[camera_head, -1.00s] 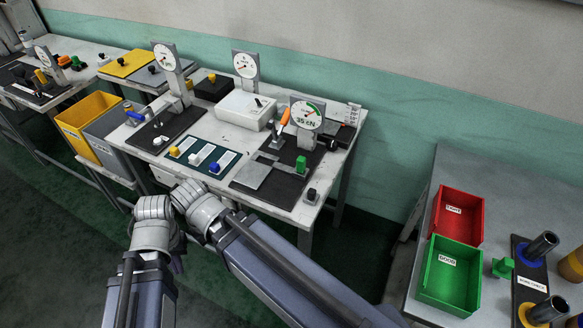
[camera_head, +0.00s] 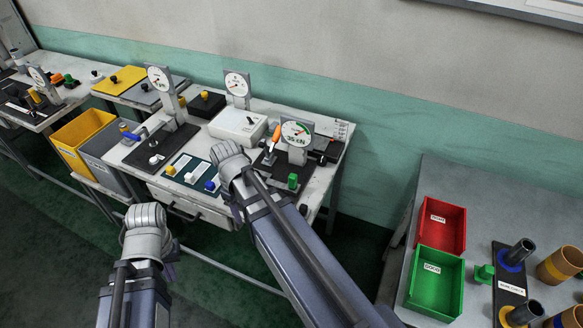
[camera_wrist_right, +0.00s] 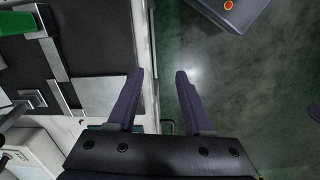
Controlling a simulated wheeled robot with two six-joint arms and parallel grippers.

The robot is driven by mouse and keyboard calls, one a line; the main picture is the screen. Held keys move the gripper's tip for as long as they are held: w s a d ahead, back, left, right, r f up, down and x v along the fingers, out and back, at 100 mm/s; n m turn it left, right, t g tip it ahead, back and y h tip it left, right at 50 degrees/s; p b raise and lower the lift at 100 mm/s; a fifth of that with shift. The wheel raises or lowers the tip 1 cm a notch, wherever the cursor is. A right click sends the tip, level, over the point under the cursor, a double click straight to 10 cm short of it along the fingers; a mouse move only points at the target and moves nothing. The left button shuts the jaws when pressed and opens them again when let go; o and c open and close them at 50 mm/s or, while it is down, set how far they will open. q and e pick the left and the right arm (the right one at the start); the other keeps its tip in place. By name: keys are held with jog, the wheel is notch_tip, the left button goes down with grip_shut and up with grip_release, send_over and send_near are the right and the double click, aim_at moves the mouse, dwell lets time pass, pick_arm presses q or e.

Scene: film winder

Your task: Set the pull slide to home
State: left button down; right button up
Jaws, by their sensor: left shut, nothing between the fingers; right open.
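The pull station has a round dial (camera_head: 297,133) reading about 35 cN, an orange handle (camera_head: 276,134) and a green block (camera_head: 292,181) on a dark base. I cannot tell which part is the pull slide or where its home is. The right wrist view shows the green block (camera_wrist_right: 15,28) at upper left, a metal rail (camera_wrist_right: 52,60) and a pale plate (camera_wrist_right: 103,94). My right gripper (camera_wrist_right: 160,75) is open and empty over the bench's front edge, apart from the block. My left gripper (camera_head: 171,272) is shut and empty, low before the bench, mostly hidden by its wrist.
My right arm covers part of the bench. A dark green mat (camera_head: 181,167) with coloured knobs and a white box (camera_head: 238,125) lie left of the station. Red (camera_head: 441,226) and green (camera_head: 435,283) bins stand on the right table. Floor separates the tables.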

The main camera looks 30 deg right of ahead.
jog(key=shift+o, duration=0.7)
jog(key=w+d+r+p, duration=0.3)
jog(key=d+r, duration=0.1)
jog(key=d, duration=0.5)
jog(key=shift+d+r+n, duration=0.3)
jog(key=shift+r, duration=0.05)
pick_arm(q)
notch_tip(320, 180, up, 7)
jog(key=p, duration=0.3)
pick_arm(e)
notch_tip(320, 180, up, 3)
jog(key=n, duration=0.1)
send_over(293, 175)
jog(key=shift+f+y, duration=0.2)
jog(key=shift+y, duration=0.1)
notch_tip(293, 175, down, 8)
jog(key=b, duration=0.8)
jog(key=shift+a, duration=0.1)
pick_arm(q)
notch_tip(293, 175, down, 8)
jog(key=shift+r, duration=0.2)
pick_arm(e)
jog(key=shift+c, duration=0.4)
grip_shut()
